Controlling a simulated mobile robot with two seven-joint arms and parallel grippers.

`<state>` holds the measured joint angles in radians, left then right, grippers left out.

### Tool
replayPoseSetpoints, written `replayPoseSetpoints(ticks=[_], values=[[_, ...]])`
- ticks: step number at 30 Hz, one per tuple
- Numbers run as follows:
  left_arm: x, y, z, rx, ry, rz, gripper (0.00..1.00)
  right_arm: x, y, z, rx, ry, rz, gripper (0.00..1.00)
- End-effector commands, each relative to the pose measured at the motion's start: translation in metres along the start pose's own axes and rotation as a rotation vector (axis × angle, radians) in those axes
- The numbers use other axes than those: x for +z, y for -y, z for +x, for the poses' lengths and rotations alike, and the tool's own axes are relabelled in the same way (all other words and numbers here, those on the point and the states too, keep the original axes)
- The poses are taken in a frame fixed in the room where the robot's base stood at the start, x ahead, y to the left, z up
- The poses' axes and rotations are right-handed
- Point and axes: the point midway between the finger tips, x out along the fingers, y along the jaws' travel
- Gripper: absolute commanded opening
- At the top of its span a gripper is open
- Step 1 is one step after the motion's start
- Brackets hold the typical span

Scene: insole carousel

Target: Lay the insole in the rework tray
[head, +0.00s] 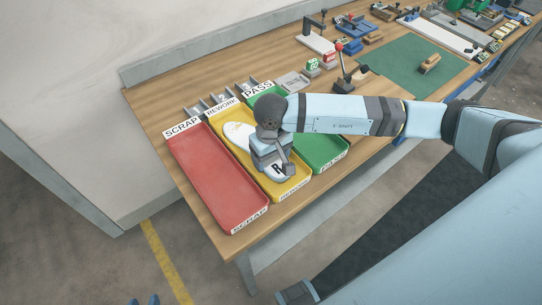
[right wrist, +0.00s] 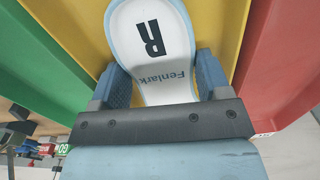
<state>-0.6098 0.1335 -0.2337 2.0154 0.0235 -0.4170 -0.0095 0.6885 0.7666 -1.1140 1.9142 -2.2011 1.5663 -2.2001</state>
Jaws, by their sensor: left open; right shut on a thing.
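The insole (head: 236,134) is white with a pale blue edge, a black R and the word Fenlark; it also shows in the right wrist view (right wrist: 152,35). My right gripper (right wrist: 161,75) is shut on its narrow middle, one finger along each side. The insole lies lengthwise within the outline of the yellow rework tray (head: 291,191). I cannot tell whether it touches the tray floor. My right wrist hides its middle in the head view.
The red scrap tray (head: 215,178) is left of the yellow tray and looks empty. The green pass tray (head: 322,150) is on its right, partly behind my right arm. A lever fixture (head: 343,80), a green mat (head: 415,64) and small parts occupy the bench further right.

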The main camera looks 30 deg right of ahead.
Motion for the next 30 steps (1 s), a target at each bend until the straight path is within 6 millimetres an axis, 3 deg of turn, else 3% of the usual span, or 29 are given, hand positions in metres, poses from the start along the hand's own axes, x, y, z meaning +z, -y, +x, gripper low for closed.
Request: replayPoseSetpoints(ticks=[12,13,14,26,30], values=[[0.006,-0.001,0.004,0.001,0.002,-0.003,0.43,0.0,0.0,0.011,0.0,-0.001,-0.001,0.47],[0.004,-0.001,0.003,0.001,0.004,-0.004,0.43,0.0,0.0,0.009,0.0,-0.001,-0.001,0.75],[0.004,-0.001,0.002,0.001,0.004,-0.005,0.43,0.0,0.0,0.009,0.0,-0.001,-0.001,0.81],[-0.002,-0.001,-0.001,0.001,0.0,-0.002,0.43,0.0,0.0,0.001,0.0,-0.001,0.0,0.81],[0.002,-0.001,0.002,0.001,0.0,-0.004,0.43,-0.001,-0.001,-0.022,0.001,-0.006,-0.001,0.81]])
